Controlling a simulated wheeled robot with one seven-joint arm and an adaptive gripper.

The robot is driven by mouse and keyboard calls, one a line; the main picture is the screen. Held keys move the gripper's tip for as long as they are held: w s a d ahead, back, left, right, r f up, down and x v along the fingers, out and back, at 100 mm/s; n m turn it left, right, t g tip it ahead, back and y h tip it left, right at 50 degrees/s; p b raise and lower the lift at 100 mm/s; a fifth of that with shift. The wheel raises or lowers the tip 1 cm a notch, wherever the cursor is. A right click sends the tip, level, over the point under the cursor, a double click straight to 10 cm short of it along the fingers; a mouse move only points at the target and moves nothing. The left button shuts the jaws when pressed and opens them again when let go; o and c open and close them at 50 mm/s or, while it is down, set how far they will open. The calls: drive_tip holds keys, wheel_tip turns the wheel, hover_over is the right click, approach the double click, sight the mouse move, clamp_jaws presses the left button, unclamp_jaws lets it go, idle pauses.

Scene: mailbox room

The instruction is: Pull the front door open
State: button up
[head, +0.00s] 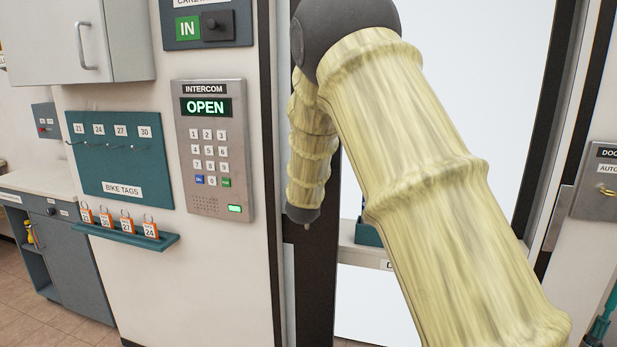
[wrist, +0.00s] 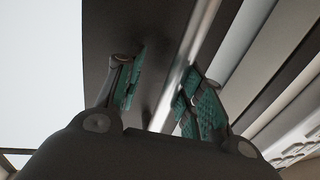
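The front door (head: 318,280) has a dark frame and bright panes and stands behind my arm in the head view; my arm hides much of it. I cannot tell whether it is ajar. In the wrist view, a shiny metal bar handle (wrist: 182,75) runs along the dark door stile (wrist: 120,35). My gripper (wrist: 167,68) has its two teal-padded fingers apart, one on each side of the bar. The bar looks nearer the right finger; I cannot tell whether they touch. The gripper's fingers are not clearly visible in the head view.
Left of the door, the wall carries an intercom (head: 213,150) reading OPEN, an IN panel (head: 206,27) and a bike tags board (head: 120,160) with a teal tag shelf (head: 125,236) sticking out. A grey door control box (head: 598,185) is at the right.

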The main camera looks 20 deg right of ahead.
drive_tip(key=v, duration=1.2)
idle(0.3)
idle(0.3)
